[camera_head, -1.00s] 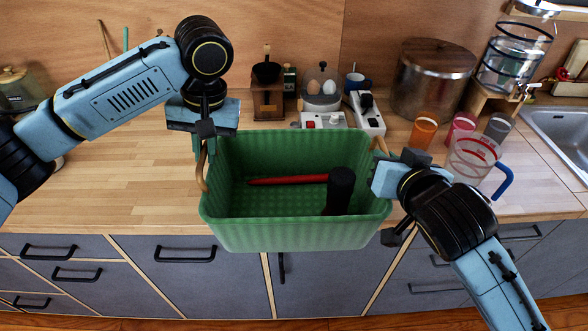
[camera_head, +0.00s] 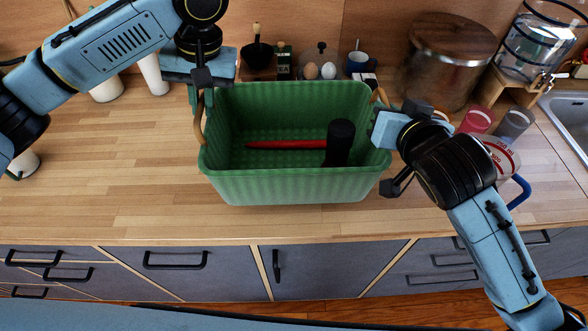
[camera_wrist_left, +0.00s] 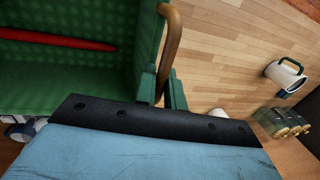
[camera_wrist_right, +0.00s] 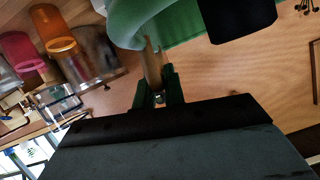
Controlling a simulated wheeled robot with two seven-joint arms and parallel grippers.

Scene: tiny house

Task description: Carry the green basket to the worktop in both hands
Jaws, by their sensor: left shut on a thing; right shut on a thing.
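The green basket (camera_head: 290,188) is in the middle of the head view, over the wooden worktop (camera_head: 100,190). A red stick-like object (camera_head: 285,145) and a black cylinder (camera_head: 340,142) are inside it. My left gripper (camera_head: 200,105) is shut on the basket's left tan handle (camera_head: 199,128); the handle also shows in the left wrist view (camera_wrist_left: 170,45). My right gripper (camera_head: 384,122) is at the right handle (camera_head: 379,94), and in the right wrist view its fingers (camera_wrist_right: 158,90) are shut on that handle. I cannot tell whether the basket's underside touches the worktop.
Behind the basket are eggs (camera_head: 320,71), a blue mug (camera_head: 357,63) and a large metal pot (camera_head: 450,60). Coloured cups (camera_head: 477,121) and a measuring jug (camera_head: 500,158) stand at the right, near the sink (camera_head: 570,115).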

